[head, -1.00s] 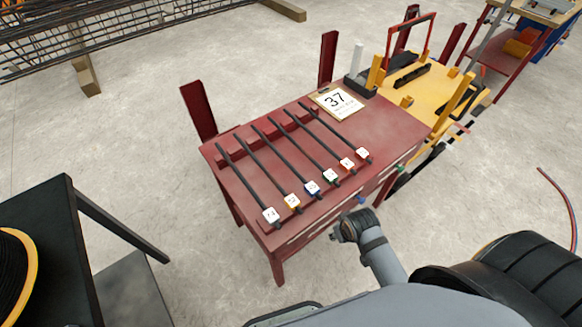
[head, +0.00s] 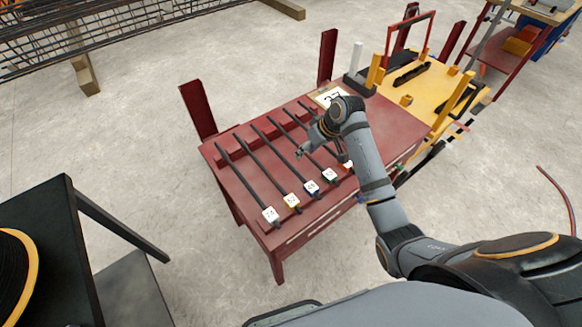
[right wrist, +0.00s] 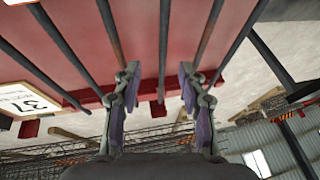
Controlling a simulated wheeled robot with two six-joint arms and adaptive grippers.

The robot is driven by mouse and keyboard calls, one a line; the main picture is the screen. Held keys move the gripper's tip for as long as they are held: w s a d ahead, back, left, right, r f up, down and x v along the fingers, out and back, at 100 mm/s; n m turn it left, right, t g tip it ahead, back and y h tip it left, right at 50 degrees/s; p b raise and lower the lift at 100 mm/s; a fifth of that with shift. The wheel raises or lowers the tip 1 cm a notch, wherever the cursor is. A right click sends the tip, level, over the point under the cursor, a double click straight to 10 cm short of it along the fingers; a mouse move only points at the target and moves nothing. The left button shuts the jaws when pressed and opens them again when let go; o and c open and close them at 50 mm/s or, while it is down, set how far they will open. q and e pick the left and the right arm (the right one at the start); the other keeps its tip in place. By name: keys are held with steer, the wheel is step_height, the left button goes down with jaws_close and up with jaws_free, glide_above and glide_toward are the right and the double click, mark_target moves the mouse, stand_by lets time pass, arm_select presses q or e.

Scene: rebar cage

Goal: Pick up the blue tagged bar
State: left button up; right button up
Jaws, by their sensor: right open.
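The blue tagged bar (head: 282,153) is a dark rod, third from the left on the red table (head: 238,189). Its tag (head: 312,187) lies at the near end and shows in the head view. My right gripper (head: 303,151) is over the table, open and empty, above the middle of the row of bars. In the right wrist view a dark bar (right wrist: 164,40), apparently the blue tagged one, runs between the two open fingers (right wrist: 160,82). Whether the fingers reach down beside it cannot be told. My left gripper is not in view.
Other tagged bars lie parallel on both sides, such as the white tagged one (head: 245,183) and the yellow tagged one (head: 267,169). The number card (head: 325,97) is partly hidden behind my arm. A yellow table (head: 430,92) stands at the right.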

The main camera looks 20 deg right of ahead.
mark_target(290, 165)
steer(key=x, duration=1)
steer(key=shift+a+f+p, duration=0.15)
steer(key=shift+a+p, duration=0.2)
steer(key=shift+p, duration=0.05)
jaws_close()
